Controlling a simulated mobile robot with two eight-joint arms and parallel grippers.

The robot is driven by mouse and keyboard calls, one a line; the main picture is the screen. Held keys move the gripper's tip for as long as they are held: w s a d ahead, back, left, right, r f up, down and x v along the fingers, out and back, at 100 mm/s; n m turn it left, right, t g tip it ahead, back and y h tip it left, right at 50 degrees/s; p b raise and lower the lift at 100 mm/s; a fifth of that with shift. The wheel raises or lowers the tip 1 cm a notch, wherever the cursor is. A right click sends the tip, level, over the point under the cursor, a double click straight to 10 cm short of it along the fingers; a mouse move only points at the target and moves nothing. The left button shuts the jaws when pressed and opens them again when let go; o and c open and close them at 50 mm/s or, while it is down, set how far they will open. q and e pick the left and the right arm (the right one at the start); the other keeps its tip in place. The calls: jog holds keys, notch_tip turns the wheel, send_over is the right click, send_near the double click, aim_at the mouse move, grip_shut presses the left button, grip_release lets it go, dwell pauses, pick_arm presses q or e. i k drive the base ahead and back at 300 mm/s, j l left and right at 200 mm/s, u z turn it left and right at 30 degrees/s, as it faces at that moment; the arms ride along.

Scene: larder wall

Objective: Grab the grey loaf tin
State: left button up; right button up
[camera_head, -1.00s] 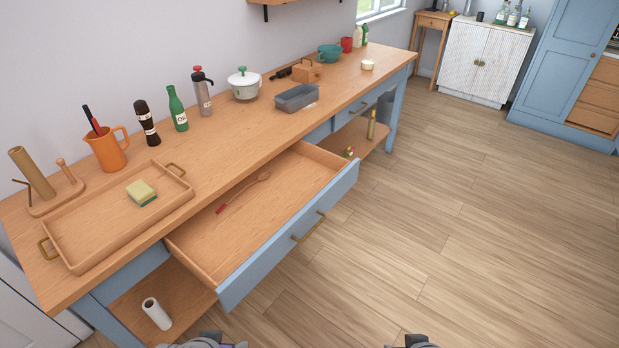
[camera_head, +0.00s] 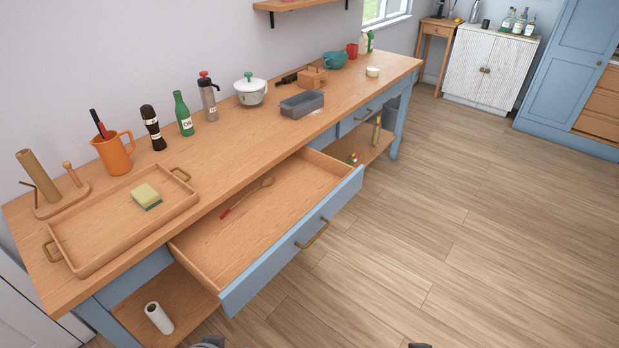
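The grey loaf tin (camera_head: 302,104) sits upright on the wooden counter, right of the white lidded pot and near the counter's front edge. It looks empty. At the bottom edge of the head view only small dark grey pieces of my two arms show, one left of centre and one right of centre. My gripper fingers are out of the picture. Nothing of mine is near the tin.
An open drawer (camera_head: 228,267) juts from the counter (camera_head: 229,151), with a red-handled wooden spoon (camera_head: 247,197) inside. A white pot (camera_head: 250,90), a wooden block (camera_head: 312,76) and a teal pot (camera_head: 334,60) stand near the tin. The floor (camera_head: 480,220) at right is clear.

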aim_at(295, 107)
jog(key=i+u, duration=0.1)
jog(key=u, duration=0.6)
jog(key=i+l+u, duration=0.5)
jog(key=l+u, duration=0.3)
jog(key=i+l, duration=0.15)
jog(key=l, duration=0.2)
jog(key=i+l, duration=0.15)
jog(key=l, duration=0.2)
jog(key=i+l+u, duration=0.1)
jog(key=l, duration=0.25)
jog(key=i+l, duration=0.2)
jog(key=l, duration=0.15)
jog(key=i+l, duration=0.1)
jog(key=l, duration=0.3)
jog(key=j+u, duration=0.05)
